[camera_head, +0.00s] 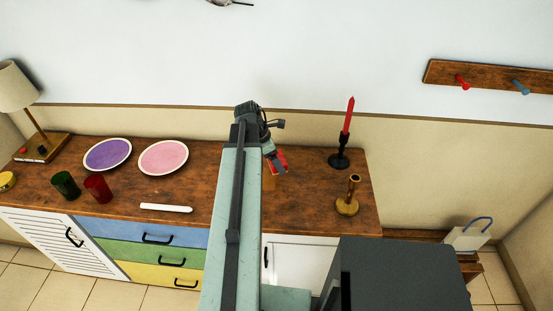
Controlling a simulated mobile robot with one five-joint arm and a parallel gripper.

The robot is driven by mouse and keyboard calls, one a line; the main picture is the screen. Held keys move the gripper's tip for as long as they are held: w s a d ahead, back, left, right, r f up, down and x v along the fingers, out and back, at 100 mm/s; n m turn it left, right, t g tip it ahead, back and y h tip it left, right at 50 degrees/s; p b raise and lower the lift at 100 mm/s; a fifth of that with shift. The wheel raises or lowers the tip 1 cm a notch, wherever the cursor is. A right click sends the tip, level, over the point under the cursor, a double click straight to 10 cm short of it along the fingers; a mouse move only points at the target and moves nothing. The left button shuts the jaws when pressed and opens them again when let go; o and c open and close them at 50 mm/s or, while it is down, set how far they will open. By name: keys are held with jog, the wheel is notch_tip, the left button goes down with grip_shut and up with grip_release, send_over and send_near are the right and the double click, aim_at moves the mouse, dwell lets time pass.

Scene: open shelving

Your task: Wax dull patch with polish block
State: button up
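My gripper (277,162) is above the right half of the brown wooden cabinet top (315,205), with its dark fingers pointing down. A small red block (283,155), which looks like the polish block, shows on both sides of a finger, and the gripper appears shut on it. A lighter orange-brown patch (269,182) shows just below the block, beside my arm; it may be the dull patch, but my arm hides part of it. I cannot tell whether the block touches the wood.
A black candlestick with a red candle (348,116) and a brass candlestick (348,203) stand to the right. Purple (107,154) and pink (163,157) plates, a white bar (166,208), green (65,185) and red (98,188) cups and a lamp (16,88) are left.

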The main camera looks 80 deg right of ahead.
jog(key=shift+r, duration=0.55)
notch_tip(320, 180, up, 3)
jog(key=p, duration=0.3)
jog(key=shift+r, duration=0.15)
jog(key=shift+f, duration=0.2)
